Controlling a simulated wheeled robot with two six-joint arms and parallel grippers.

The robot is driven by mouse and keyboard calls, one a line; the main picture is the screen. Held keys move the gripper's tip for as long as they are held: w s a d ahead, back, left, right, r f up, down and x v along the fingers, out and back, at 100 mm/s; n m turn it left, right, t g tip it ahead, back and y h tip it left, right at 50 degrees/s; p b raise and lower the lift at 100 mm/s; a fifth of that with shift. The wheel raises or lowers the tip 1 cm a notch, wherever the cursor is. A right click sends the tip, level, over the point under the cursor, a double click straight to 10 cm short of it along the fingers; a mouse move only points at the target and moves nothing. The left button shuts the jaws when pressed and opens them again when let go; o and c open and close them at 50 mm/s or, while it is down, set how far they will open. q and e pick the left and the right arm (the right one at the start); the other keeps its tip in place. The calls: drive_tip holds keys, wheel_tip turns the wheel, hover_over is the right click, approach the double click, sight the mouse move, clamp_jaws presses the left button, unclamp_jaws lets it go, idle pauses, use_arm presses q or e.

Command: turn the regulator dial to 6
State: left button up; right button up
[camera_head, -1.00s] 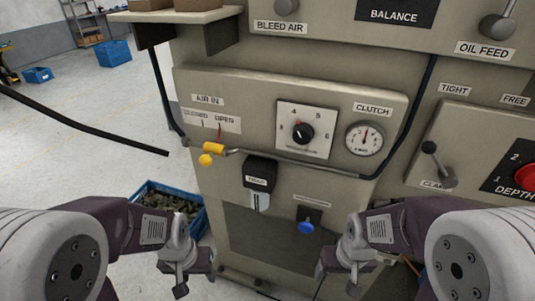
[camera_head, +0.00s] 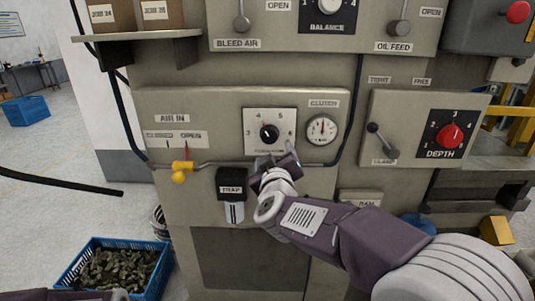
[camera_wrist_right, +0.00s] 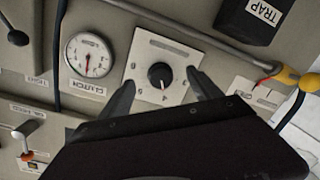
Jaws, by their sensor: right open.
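The regulator dial (camera_head: 269,133) is a black round knob on a white square plate on the machine's front panel. Numbers 3, 4, 5 and 6 show around it, and a small red mark shows beside the 4. The knob's pointer appears to face the 4. My right gripper (camera_head: 275,157) is just below and in front of the plate. In the right wrist view my right gripper (camera_wrist_right: 160,80) is open, its two fingers on either side of the dial (camera_wrist_right: 160,75), with gaps and no visible contact. My left gripper is out of view.
The clutch gauge (camera_head: 321,130) is right of the dial. The yellow air valve handle (camera_head: 181,168) is lower left. A pipe (camera_head: 215,164) runs below the dial, above the black trap (camera_head: 231,184). The depth knob (camera_head: 449,136) and clamp lever (camera_head: 380,140) are farther right.

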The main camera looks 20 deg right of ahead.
sight(270, 138)
drive_tip(key=shift+m+t+h, duration=0.4)
drive_tip(key=shift+m+t, duration=0.1)
drive_tip(key=x, duration=0.2)
drive_tip(key=b+x, duration=0.1)
drive_tip(key=x, duration=0.2)
drive_tip(key=a+r+x, duration=0.1)
drive_tip(key=x, duration=0.2)
drive_tip(key=shift+w+a, duration=0.1)
drive_tip(key=shift+w+r, duration=0.1)
drive_tip(key=shift+w, duration=0.05)
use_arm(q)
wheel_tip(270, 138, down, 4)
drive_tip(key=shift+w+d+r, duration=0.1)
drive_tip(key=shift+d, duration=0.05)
use_arm(e)
drive_tip(key=shift+c, duration=0.2)
drive_tip(key=c, duration=1.3)
